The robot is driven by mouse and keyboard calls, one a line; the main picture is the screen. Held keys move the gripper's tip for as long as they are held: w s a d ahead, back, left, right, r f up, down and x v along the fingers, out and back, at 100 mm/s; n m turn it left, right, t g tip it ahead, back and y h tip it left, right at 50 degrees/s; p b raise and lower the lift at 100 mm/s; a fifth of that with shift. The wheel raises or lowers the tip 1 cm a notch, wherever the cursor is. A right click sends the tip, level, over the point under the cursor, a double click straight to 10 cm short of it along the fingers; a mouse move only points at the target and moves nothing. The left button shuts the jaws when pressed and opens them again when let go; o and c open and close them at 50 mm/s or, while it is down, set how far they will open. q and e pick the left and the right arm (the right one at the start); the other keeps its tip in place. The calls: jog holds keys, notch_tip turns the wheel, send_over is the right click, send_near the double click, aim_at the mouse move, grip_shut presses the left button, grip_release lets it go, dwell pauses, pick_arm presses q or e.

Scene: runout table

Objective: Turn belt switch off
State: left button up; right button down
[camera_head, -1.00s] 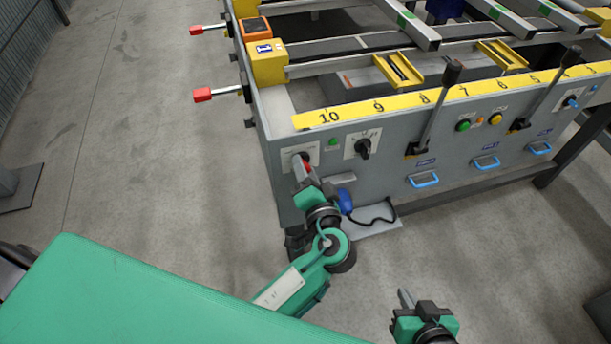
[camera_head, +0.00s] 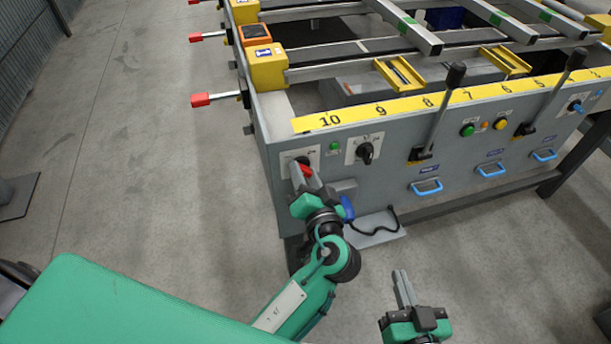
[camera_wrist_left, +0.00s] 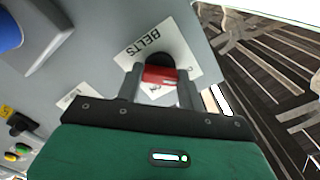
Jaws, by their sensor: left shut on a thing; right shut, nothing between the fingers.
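The belt switch is a red-handled knob (camera_wrist_left: 158,74) on a white plate marked BELTS (camera_wrist_left: 150,42) on the table's grey front panel. In the head view its red handle (camera_head: 307,170) shows at the panel's left end, partly hidden by my left gripper. My left gripper (camera_head: 298,172) is at the panel with its fingers on either side of the red handle, shut on it. In the left wrist view the two fingers (camera_wrist_left: 159,88) flank the handle. My right gripper (camera_head: 403,290) is shut and empty, low in front of the table, apart from the panel.
A black rotary knob (camera_head: 365,152) and a green button (camera_head: 335,146) sit right of the switch. A black-handled lever (camera_head: 440,110) stands farther right. A blue hand-held device (camera_head: 347,208) with a black cord hangs below.

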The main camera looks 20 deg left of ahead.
pick_arm(q)
jog(key=shift+f, duration=0.15)
jog(key=o, duration=1)
jog(key=shift+s, duration=0.1)
jog(key=v, duration=1.3)
jog(key=shift+s+d, duration=0.3)
pick_arm(e)
jog(key=shift+s+a+f+g, duration=0.15)
jog(key=shift+s+f+g, duration=0.2)
jog(key=shift+f, duration=0.2)
jog(key=shift+s+a+f+g, duration=0.1)
jog(key=shift+s+f+g, duration=0.25)
jog(key=shift+f, duration=0.2)
jog(key=shift+w+r, duration=0.15)
jog(key=shift+r, duration=0.1)
